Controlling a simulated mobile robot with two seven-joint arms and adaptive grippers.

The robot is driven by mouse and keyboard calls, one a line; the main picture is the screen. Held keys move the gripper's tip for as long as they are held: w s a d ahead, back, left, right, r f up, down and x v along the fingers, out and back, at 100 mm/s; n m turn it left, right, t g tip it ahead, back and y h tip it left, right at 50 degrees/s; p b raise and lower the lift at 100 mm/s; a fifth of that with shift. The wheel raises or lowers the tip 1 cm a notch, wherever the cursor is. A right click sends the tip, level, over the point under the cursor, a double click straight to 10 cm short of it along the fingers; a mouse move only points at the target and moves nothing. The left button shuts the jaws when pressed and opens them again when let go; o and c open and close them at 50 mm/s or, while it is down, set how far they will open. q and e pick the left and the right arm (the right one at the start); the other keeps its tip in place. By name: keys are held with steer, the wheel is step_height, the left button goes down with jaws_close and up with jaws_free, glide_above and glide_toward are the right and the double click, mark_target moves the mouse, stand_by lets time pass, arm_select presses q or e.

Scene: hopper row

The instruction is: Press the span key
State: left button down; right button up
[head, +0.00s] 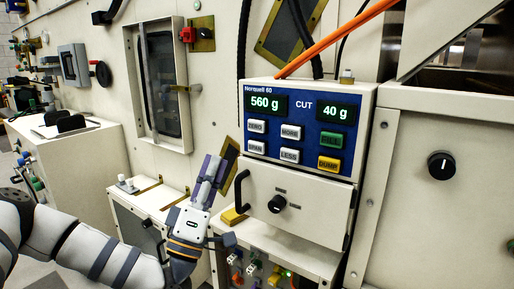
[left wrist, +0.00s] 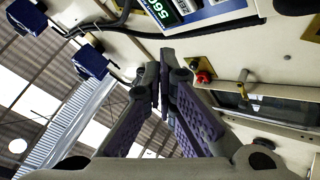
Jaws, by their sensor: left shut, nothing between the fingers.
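The span key (head: 256,147) is a pale grey button on the blue panel (head: 312,121) in the head view. It sits at the lower left, below the zero key (head: 256,126) and left of the less key (head: 289,156). My left gripper (head: 214,163) is shut and empty, pointing up, left of the panel and a little below the span key. It is apart from the key in the picture. In the left wrist view its closed fingertips (left wrist: 159,75) show below the panel's edge, and the span key cannot be made out there. My right gripper is not in view.
The green fill key (head: 330,140) and yellow dump key (head: 329,164) sit at the panel's right. Below the panel is a drawer front with a black handle (head: 241,191) and knob (head: 278,204). An orange cable (head: 335,38) crosses above. A yellow block (head: 233,216) lies near the gripper.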

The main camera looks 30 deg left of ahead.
mark_target(256, 147)
arm_select(q)
steer(key=w+b, duration=0.3)
steer(key=w, duration=0.6)
steer(key=shift+d, duration=0.35)
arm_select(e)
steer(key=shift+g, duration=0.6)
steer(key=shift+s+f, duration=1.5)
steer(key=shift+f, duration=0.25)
arm_select(q)
steer(key=shift+w, duration=0.35)
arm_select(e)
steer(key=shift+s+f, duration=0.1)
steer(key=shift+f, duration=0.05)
